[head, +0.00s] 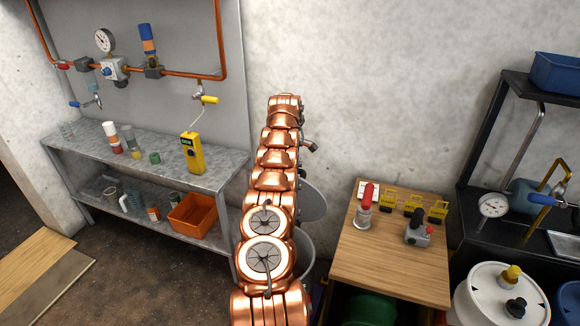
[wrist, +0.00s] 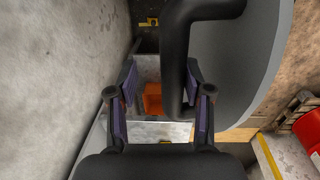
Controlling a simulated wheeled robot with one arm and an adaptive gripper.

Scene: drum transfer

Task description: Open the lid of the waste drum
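The waste drum (head: 304,262) shows as a grey curved shape, mostly hidden behind my copper arm in the head view. Its grey round lid (head: 313,203) stands steeply tilted above it, partly covered by the arm. In the wrist view the lid (wrist: 245,65) fills the upper right as a large grey disc, with a thick black bent handle (wrist: 175,60) on its side. My gripper (wrist: 160,78) is open. The handle lies between the fingers in the picture, close to the right finger; whether it touches is unclear. The head view does not show the fingers clearly.
A grey metal shelf (head: 85,150) with jars, a yellow meter (head: 192,153) and an orange bin (head: 195,215) stands left. A wooden-topped table (head: 385,262) with small tools is right of the drum. A white-topped container (head: 497,295) and dark rack (head: 490,130) stand farther right.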

